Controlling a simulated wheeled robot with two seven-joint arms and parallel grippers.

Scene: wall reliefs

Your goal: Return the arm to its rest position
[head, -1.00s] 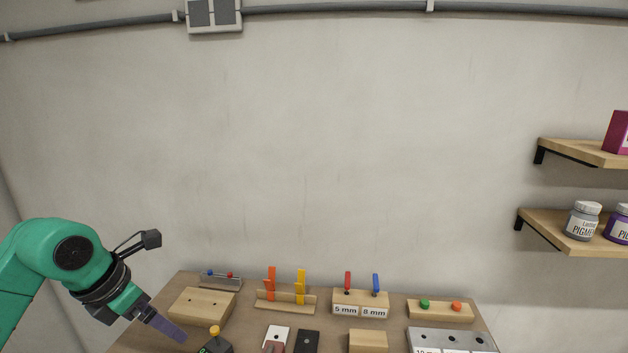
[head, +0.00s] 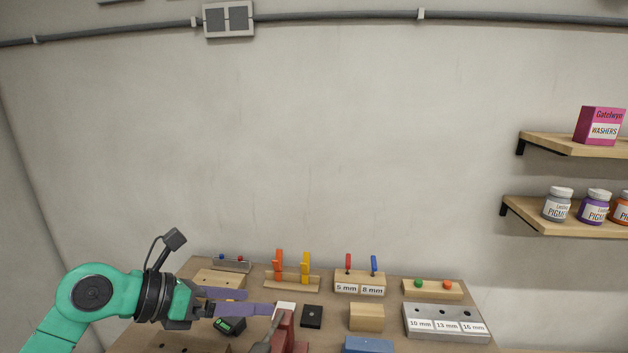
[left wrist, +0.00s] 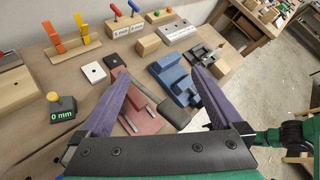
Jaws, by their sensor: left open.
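My left arm comes in from the left in the head view. Its gripper (head: 262,302) points right over the left part of the workbench (head: 390,342), with its two purple fingers apart. In the left wrist view the open gripper (left wrist: 160,72) has nothing held between its fingers. I cannot tell the gap between fingers and bench things. My right gripper is in neither view.
A gauge reading 0 mm (left wrist: 62,107) stands close to the left finger. Clothespins (head: 279,264), a 5 mm and 8 mm block (head: 360,283) and a grey hole block (head: 445,322) are farther along. Shelves (head: 570,215) hang at right. The wall area above the bench is clear.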

